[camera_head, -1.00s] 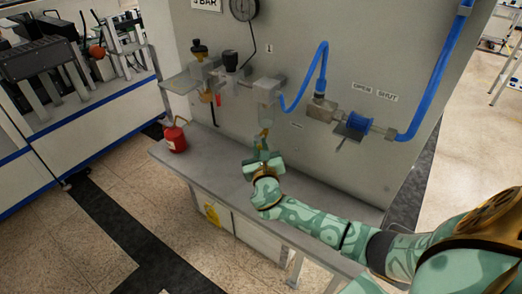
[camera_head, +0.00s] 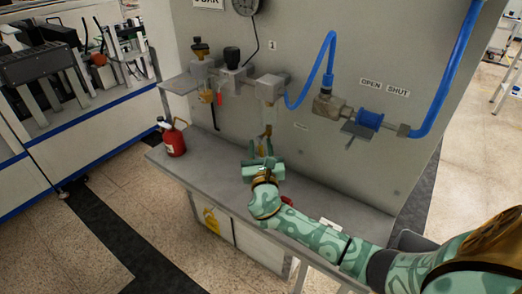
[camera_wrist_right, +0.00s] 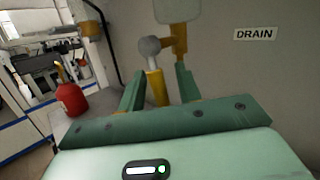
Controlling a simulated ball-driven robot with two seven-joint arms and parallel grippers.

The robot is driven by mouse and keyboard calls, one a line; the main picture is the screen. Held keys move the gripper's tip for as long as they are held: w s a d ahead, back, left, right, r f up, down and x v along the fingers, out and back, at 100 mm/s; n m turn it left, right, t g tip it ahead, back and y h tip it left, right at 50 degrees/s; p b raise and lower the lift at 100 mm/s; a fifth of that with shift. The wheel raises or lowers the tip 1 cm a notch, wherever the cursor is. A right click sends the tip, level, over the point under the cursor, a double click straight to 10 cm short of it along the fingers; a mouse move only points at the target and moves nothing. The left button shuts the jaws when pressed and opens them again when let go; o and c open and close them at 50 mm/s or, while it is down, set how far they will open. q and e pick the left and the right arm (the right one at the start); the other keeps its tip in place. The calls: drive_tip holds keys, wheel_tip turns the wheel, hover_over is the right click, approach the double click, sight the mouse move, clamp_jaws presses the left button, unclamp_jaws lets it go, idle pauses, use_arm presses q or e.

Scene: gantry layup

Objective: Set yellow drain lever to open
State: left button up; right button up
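The yellow drain lever (camera_wrist_right: 157,87) hangs nearly straight down below a brass-coloured fitting and a pale round knob in the right wrist view. My right gripper (camera_head: 262,148) is just below the unit, pointing up at the lever. In the right wrist view its green fingers (camera_wrist_right: 158,88) are apart, one on each side of the lever, with gaps visible. My left gripper is not in view.
A grey bench (camera_head: 335,204) runs below the panel. A red can (camera_head: 173,140) with a yellow spout stands at its left end. To the right, a blue-handled valve (camera_head: 369,120) sits under an OPEN SHUT label (camera_head: 384,87). A pressure gauge (camera_head: 246,4) is above.

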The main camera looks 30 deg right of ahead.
drive_tip(key=v, duration=1.6)
drive_tip(key=shift+s+a+f, duration=0.1)
drive_tip(key=shift+s, duration=0.05)
